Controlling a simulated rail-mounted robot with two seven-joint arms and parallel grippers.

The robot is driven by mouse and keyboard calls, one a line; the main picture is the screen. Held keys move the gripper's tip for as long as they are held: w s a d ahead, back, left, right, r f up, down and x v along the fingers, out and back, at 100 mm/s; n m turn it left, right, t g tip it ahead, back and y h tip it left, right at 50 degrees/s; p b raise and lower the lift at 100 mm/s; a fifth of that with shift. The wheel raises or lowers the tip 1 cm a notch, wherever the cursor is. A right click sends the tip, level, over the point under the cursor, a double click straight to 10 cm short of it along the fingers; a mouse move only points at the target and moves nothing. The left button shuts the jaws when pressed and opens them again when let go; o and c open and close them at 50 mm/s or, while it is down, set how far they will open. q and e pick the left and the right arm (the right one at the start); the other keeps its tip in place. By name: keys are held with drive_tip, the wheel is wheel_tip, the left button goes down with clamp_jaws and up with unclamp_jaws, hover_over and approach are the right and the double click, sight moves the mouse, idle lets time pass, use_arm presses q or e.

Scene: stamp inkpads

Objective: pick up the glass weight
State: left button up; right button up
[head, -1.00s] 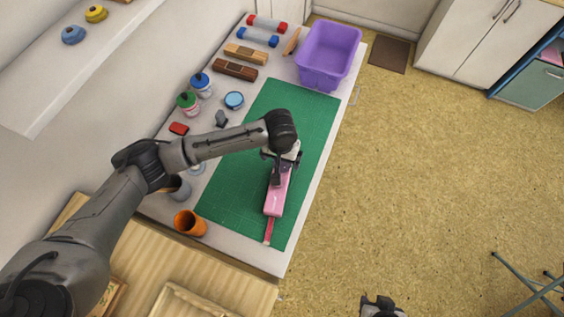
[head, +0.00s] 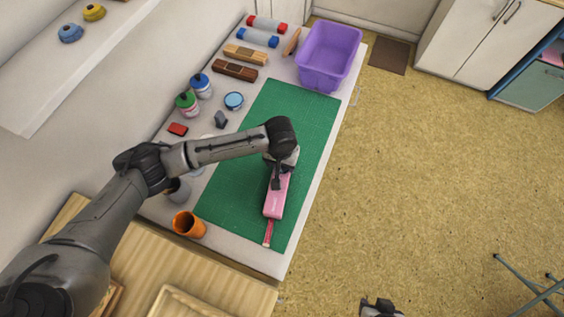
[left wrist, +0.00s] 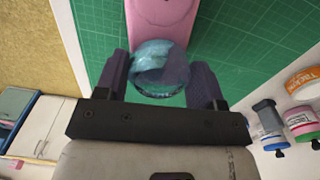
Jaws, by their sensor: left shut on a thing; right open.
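The glass weight (left wrist: 160,68) is a clear, bluish rounded piece in the left wrist view, between the two fingers of my left gripper (left wrist: 158,80). The fingers are shut on it, one at each side. It lies by the end of a pink bat-shaped thing (left wrist: 160,18), over the green mat (left wrist: 225,30). In the head view my left gripper (head: 277,180) is over the mat and the pink thing (head: 276,198), and the arm hides the weight. My right gripper (head: 380,306) is open and empty at the bottom edge, away from the table.
A purple bin (head: 328,58) stands at the table's far end. An orange cup (head: 188,224) stands at the near end. The far mat is clear.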

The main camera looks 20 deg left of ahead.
use_arm(q)
drive_tip(key=shift+c, duration=1.1)
drive_tip(key=shift+r, duration=0.1)
